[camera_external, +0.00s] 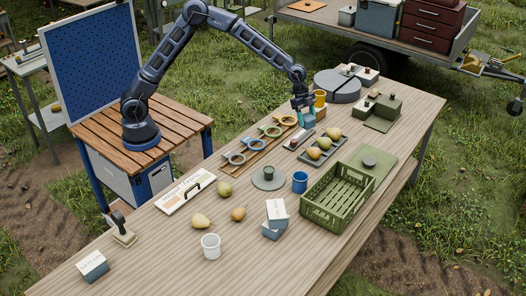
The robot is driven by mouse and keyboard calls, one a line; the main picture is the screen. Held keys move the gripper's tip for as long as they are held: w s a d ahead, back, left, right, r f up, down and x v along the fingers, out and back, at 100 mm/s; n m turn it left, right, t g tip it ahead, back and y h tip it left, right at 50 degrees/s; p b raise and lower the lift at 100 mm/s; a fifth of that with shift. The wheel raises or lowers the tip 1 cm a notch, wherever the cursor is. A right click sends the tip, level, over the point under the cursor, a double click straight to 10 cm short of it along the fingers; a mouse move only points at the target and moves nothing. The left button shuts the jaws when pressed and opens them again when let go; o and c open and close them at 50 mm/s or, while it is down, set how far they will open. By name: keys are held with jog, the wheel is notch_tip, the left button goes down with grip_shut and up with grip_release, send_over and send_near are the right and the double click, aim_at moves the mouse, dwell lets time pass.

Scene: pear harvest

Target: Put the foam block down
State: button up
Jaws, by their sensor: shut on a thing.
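My gripper (306,114) hangs near the far middle of the long wooden table, pointing down. It is shut on a small blue block (309,121), which I take to be the foam block. The block is just above or on the tabletop; I cannot tell whether it touches. A yellow cup (320,98) stands close behind it to the right. The gripper fingers hide part of the block.
A tray of pears (322,149) and a board with several ring gauges (252,144) lie in front of my gripper. A grey round disc (337,88) is behind it. A green crate (338,198) stands at the right.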

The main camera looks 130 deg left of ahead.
jog(key=s+a+n, duration=0.1)
jog(key=s+a, duration=0.3)
jog(key=a, duration=0.4)
jog(key=s+a+n+y, duration=0.15)
jog(key=s+a, duration=0.25)
jog(key=a, duration=0.4)
jog(key=s+a+n, duration=0.1)
jog(key=s+a, duration=0.3)
jog(key=a, duration=0.4)
jog(key=s+a+f+n+y, duration=0.15)
jog(key=s+a+n, duration=0.25)
jog(key=s+a, duration=1.35)
notch_tip(320, 180, down, 20)
jog(key=shift+w+r, duration=0.1)
jog(key=shift+r, duration=0.05)
jog(key=shift+m, duration=0.25)
jog(key=o, duration=1)
